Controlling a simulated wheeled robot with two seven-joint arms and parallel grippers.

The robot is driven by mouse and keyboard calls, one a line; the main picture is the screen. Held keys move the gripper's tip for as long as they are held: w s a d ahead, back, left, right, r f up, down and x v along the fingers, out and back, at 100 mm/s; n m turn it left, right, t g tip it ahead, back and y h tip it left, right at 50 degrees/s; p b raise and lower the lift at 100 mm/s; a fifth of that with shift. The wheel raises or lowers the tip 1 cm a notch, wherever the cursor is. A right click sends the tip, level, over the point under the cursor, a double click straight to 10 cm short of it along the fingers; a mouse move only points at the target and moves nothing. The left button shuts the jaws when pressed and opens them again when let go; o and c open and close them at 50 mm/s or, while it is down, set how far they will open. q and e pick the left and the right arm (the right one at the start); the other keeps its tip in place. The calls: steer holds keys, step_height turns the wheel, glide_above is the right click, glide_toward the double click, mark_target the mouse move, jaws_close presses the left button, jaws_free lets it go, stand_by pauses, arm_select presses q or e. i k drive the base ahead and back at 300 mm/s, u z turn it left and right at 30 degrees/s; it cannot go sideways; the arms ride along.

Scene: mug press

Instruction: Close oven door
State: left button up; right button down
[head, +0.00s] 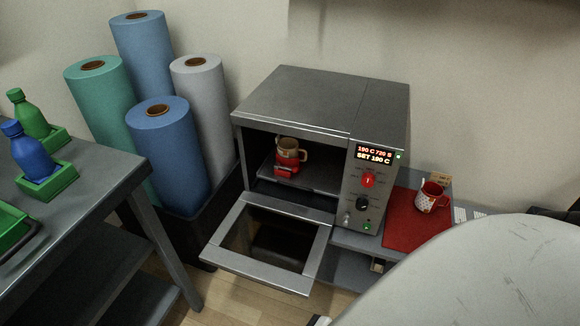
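The oven (300,98) is a grey metal box on a grey table against the wall. Its door (225,258), a metal frame around a dark window, is open: it is hinged at the bottom and folded out and down toward me. Inside the cavity, a tan mug (292,150) sits on a red base (286,167) on the rack. The control panel (367,200) has a lit display, a red knob and a green light. Neither gripper can be made out. A large pale rounded part, probably my own arm, covers the lower right.
A red mat (402,226) with a red patterned mug (431,197) lies right of the oven. Tall fabric rolls (168,150) stand in a dark bin at left. A workbench (95,195) with a blue bottle (30,150) and green bottle (30,112) is far left. Floor shows before the door.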

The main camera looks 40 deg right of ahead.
mark_target(269, 242)
steer(key=u, duration=0.1)
steer(key=i, duration=0.15)
steer(key=z, duration=0.95)
